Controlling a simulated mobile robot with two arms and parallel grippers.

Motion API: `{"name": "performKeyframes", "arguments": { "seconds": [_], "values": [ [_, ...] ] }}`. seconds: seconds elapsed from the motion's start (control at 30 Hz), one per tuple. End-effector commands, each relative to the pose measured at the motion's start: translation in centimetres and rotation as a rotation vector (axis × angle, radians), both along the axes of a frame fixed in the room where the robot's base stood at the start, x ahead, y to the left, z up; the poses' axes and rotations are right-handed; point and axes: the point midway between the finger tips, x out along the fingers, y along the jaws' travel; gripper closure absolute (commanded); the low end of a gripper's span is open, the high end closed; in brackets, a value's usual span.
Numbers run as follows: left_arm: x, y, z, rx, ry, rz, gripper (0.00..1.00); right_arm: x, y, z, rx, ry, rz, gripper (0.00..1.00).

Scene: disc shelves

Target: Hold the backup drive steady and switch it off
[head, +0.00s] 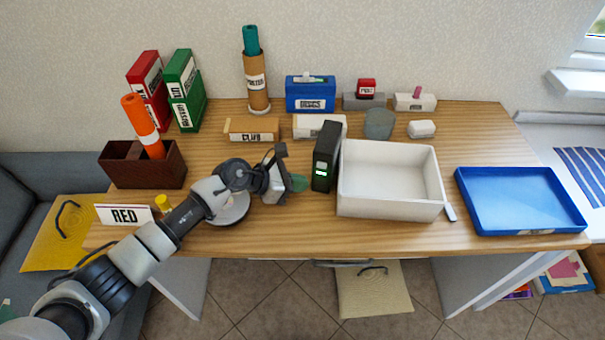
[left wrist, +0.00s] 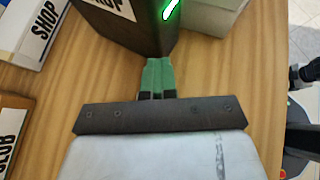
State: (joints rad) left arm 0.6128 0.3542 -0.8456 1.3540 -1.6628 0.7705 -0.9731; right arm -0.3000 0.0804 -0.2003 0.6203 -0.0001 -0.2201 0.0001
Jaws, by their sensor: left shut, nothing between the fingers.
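The backup drive (head: 327,150) is a black upright box standing on the wooden table, left of the white open box. A green light and a small pale label show on its near face. In the left wrist view the drive (left wrist: 125,25) is at the top, with part of a label and the lit green strip. My left gripper (head: 299,183) is shut and empty, just left of the drive, low near the tabletop. Its green fingertips (left wrist: 158,75) point at the drive's lower part; I cannot tell whether they touch it. My right gripper is not in view.
The white box (head: 390,209) stands close on the drive's right, with a blue tray (head: 520,203) further right. Behind are a white SHOP box (head: 319,126) and a CLUB box (head: 252,130). A RED sign (head: 124,215) stands at the left front. The table's front edge is near.

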Motion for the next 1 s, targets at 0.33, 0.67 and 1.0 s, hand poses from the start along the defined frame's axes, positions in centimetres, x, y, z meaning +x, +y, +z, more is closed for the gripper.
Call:
{"name": "performKeyframes", "arguments": {
  "seconds": [0.33,0.67,1.0],
  "values": [
    [0.0,0.0,0.01,0.0,0.0,0.0,0.49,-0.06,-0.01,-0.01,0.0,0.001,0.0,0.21],
    [0.0,0.0,0.0,0.0,0.0,0.0,0.15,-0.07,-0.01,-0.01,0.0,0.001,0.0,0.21],
    [-0.11,-0.21,0.17,-0.021,0.005,0.011,0.15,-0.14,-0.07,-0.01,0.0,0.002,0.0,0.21]
  ]
}}
